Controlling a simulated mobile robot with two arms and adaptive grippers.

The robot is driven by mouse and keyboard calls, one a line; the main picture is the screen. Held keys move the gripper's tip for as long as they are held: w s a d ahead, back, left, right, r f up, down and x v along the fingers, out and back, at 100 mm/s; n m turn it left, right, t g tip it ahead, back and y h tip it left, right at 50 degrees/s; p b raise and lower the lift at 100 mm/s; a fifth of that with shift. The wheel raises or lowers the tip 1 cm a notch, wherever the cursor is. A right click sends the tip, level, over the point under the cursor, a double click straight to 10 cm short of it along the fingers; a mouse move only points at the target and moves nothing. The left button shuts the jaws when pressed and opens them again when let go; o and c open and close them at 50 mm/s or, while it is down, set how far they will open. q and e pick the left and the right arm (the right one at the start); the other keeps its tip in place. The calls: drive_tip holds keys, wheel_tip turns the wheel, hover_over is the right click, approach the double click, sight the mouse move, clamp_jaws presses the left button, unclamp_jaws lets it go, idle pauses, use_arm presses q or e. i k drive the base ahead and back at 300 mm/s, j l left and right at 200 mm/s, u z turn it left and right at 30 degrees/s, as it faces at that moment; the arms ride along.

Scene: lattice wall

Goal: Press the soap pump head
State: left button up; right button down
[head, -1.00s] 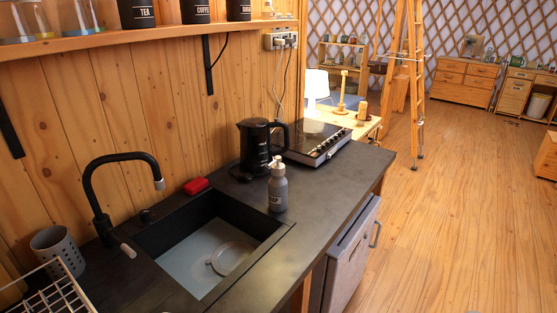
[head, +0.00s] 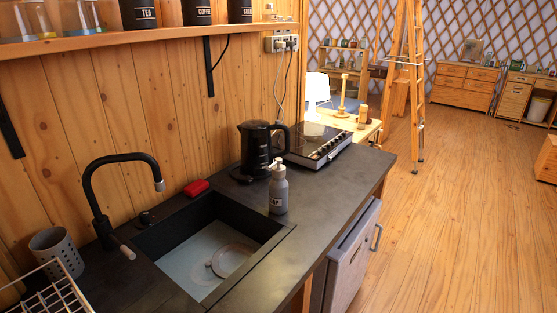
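The soap dispenser (head: 278,193) is a grey bottle with a dark label. It stands upright on the black counter (head: 330,190), at the right rear corner of the sink. Its light pump head (head: 277,165) is on top, in front of the kettle's base. Neither of my grippers shows in the head view, and nothing touches the pump.
A black kettle (head: 256,149) and a hob (head: 315,145) stand behind the dispenser. The floor right of the counter is clear.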

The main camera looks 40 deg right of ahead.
sight(278, 161)
drive_tip(key=l+u, duration=0.2)
drive_tip(key=l, duration=0.3)
drive_tip(key=l+u, duration=0.2)
drive_tip(key=l, duration=0.3)
drive_tip(key=k+l+u, duration=0.2)
drive_tip(key=l, duration=0.3)
drive_tip(key=l+u, duration=0.2)
drive_tip(key=l, duration=0.35)
drive_tip(key=k+l+u, duration=0.2)
drive_tip(key=l, duration=0.25)
